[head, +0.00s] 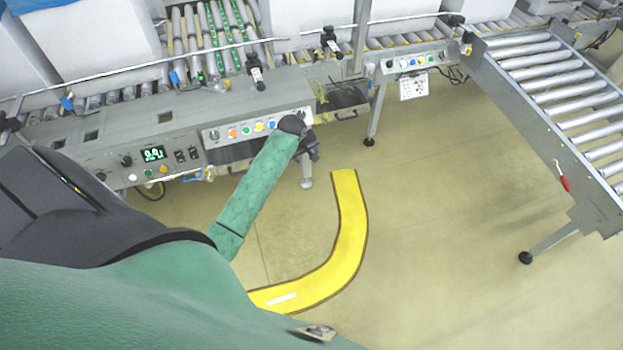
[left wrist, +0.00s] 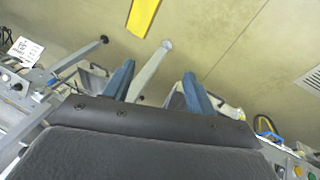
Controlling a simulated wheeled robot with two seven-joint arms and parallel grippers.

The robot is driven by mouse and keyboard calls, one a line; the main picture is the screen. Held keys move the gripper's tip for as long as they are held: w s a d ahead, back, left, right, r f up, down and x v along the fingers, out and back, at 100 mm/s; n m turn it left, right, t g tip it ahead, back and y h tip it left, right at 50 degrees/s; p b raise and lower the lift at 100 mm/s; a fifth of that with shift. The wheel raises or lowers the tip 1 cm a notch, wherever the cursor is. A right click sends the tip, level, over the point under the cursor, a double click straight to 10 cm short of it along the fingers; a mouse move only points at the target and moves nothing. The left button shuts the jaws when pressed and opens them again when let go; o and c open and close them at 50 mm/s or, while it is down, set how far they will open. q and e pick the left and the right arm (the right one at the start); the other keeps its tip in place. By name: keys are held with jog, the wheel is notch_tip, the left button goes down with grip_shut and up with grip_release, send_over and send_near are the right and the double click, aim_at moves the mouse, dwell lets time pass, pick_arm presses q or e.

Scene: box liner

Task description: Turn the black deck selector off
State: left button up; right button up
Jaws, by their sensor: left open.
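The grey machine front carries a button panel (head: 245,131) with orange, green, yellow and blue buttons. A small dark knob (head: 214,134) is at the left end of this panel, and another black knob (head: 126,160) is left of the green display. I cannot tell which is the deck selector or how it is turned. My left gripper (head: 312,152) is at the panel's right end, and my wrist covers part of it. In the left wrist view its two blue fingers (left wrist: 160,83) are apart with nothing held between them. My right gripper is out of view.
A yellow floor stripe (head: 350,220) curves over clear floor. A machine leg (left wrist: 150,72) shows beyond my fingers.

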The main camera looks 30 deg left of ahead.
pick_arm(q)
jog(key=s+d+f+m, duration=0.2)
jog(key=s+d+m, duration=0.2)
jog(key=s+d, duration=0.5)
jog(key=shift+s+d+g, duration=0.15)
jog(key=shift+s+g, duration=0.25)
jog(key=shift+s, duration=0.8)
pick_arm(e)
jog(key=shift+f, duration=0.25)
pick_arm(q)
jog(key=shift+m, duration=0.5)
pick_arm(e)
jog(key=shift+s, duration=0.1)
